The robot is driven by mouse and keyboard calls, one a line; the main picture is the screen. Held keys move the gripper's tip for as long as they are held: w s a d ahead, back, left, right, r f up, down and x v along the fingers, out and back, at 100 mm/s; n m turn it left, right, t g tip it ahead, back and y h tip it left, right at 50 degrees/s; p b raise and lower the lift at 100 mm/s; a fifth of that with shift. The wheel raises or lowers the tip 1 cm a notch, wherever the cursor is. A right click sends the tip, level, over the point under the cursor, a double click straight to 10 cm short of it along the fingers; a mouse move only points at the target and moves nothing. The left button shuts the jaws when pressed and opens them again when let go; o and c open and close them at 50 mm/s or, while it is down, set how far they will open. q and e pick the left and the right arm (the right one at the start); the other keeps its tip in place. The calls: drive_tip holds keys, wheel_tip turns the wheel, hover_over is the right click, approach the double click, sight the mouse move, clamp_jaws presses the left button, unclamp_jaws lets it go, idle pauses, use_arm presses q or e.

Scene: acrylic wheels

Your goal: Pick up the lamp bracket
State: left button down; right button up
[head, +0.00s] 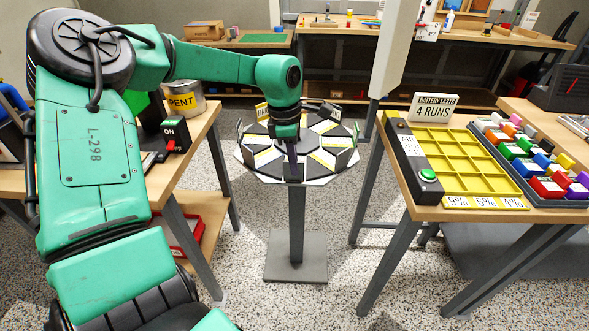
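My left arm reaches from the left over a round stand (258,175) with black and white wedge-shaped sections, on a grey post. My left gripper (291,160) points down at the near half of the stand. A dark purple piece shows at its fingertips; I cannot tell whether it is part of the gripper or a thing between the fingers. A dark part (326,108) lies at the far side of the stand. I cannot make out for sure which thing is the lamp bracket; the gripper hides part of the stand. My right gripper is not in view.
Upright plates stand around the stand's rim. At right, a table holds a yellow compartment tray (456,160), a grey box with a green button (428,175) and a rack of coloured blocks (535,160). At left, a table bears a "SPENT" tin (184,101) and a switch box (175,134).

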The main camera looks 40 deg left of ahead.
use_arm(q)
drive_tip(key=shift+r, duration=0.1)
wheel_tip(320, 180, up, 20)
drive_tip(key=p, duration=0.1)
